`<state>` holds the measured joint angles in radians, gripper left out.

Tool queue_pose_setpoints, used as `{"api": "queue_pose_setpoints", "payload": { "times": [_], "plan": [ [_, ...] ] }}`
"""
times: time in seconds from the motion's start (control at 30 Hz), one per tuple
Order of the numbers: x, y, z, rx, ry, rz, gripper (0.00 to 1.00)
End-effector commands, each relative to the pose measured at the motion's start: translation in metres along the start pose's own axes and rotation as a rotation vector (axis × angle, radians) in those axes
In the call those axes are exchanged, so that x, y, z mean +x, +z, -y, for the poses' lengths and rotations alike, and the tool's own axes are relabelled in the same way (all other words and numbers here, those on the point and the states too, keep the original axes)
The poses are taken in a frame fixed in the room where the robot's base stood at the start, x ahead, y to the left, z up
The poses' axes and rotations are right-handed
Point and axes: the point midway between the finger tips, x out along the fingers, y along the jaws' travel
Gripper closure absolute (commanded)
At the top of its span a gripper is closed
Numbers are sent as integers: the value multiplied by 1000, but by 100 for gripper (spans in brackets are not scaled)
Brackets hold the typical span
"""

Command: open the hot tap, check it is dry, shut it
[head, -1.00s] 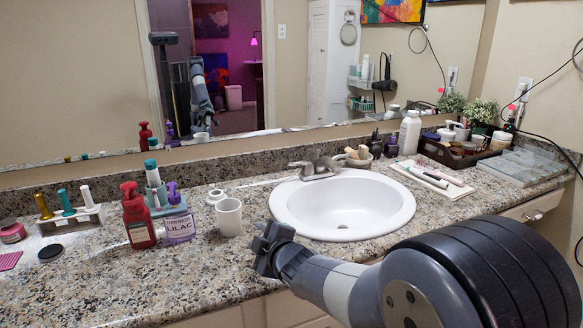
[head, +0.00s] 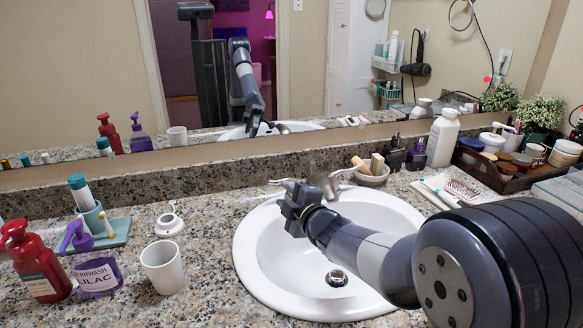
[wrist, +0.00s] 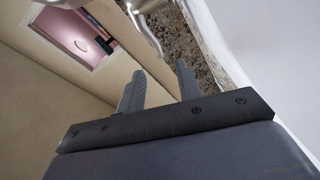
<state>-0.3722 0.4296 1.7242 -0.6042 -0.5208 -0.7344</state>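The tap (head: 328,180) is grey metal and stands at the back rim of the white basin (head: 262,275). My gripper and forearm hide part of it, and I cannot tell its hot handle apart. In the wrist view the shiny metal of the tap (wrist: 146,22) shows at the top, beyond my fingertips. My gripper (head: 290,206) is over the back left of the basin, just left of the tap. In the wrist view my gripper (wrist: 158,82) has its two fingers apart with nothing between them. No water shows in the basin.
A white cup (head: 162,268), a lilac bottle (head: 98,278) and a red pump bottle (head: 36,268) stand left of the basin. A mirror (head: 330,60) rises behind the counter.

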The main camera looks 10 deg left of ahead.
Motion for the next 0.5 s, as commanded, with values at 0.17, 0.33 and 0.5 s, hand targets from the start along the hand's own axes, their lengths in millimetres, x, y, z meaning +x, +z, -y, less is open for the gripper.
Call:
{"api": "queue_pose_setpoints", "payload": {
  "times": [0.17, 0.33, 0.5],
  "plan": [
    [10, 0, 1, 0, 0, -1, 66],
    [36, 0, 2, 1, -2, -1, 66],
    [67, 0, 1, 1, -1, -1, 66]
  ]
}}
